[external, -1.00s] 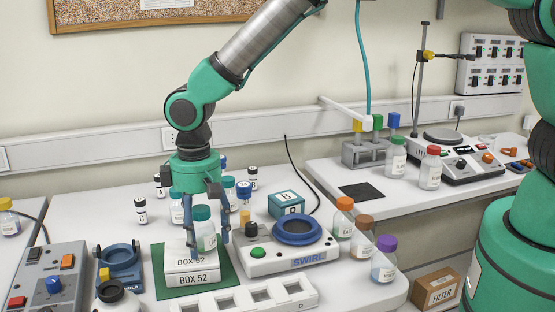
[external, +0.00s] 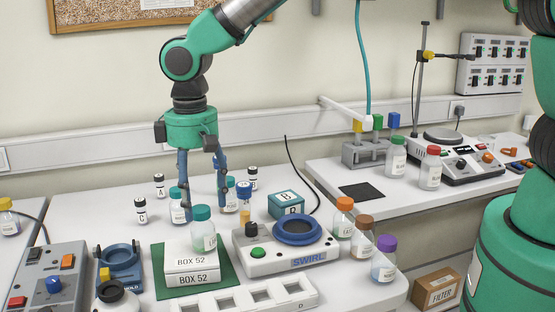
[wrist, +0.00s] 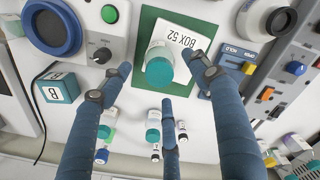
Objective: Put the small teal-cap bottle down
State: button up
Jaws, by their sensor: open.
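In the wrist view the bottle (wrist: 158,70) is seen from above on the white box (wrist: 178,36). My gripper (external: 204,200) is open and empty, raised above and a little behind the bottle. Its blue fingers are spread and apart from the bottle. In the wrist view the fingers (wrist: 160,88) reach up from the bottom edge on both sides of it.
The SWIRL device (external: 292,256) stands just right of the mat, with a white slotted rack (external: 255,303) in front. Other teal-cap bottles (external: 178,207) and small black-cap vials (external: 141,212) stand behind. A blue holder (external: 121,270) is on the left.

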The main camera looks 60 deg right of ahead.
jog(key=shift+r, duration=1.6)
jog(key=shift+r, duration=0.1)
jog(key=shift+s+d+r, duration=0.1)
jog(key=shift+d+r, duration=0.1)
jog(key=shift+r, duration=0.05)
jog(key=s+d+r+m+t, duration=0.1)
jog(key=s+d+r, duration=0.65)
jog(key=r, duration=0.35)
jog(key=s+d+r+t, duration=0.2)
jog(key=s+d+r, duration=0.55)
jog(key=r, duration=0.25)
jog(key=s+d+r+t, duration=0.1)
jog(key=s+d, duration=0.2)
jog(key=s, duration=0.5)
jog(key=s+d+r+t, duration=0.1)
jog(key=s+d, duration=0.2)
jog(key=s, duration=0.5)
jog(key=s+d+r+m, duration=0.1)
jog(key=s+d, duration=0.2)
jog(key=s, duration=0.5)
jog(key=shift+s+r+t, duration=0.2)
jog(key=shift+s+t, duration=0.15)
jog(key=shift+t, duration=0.05)
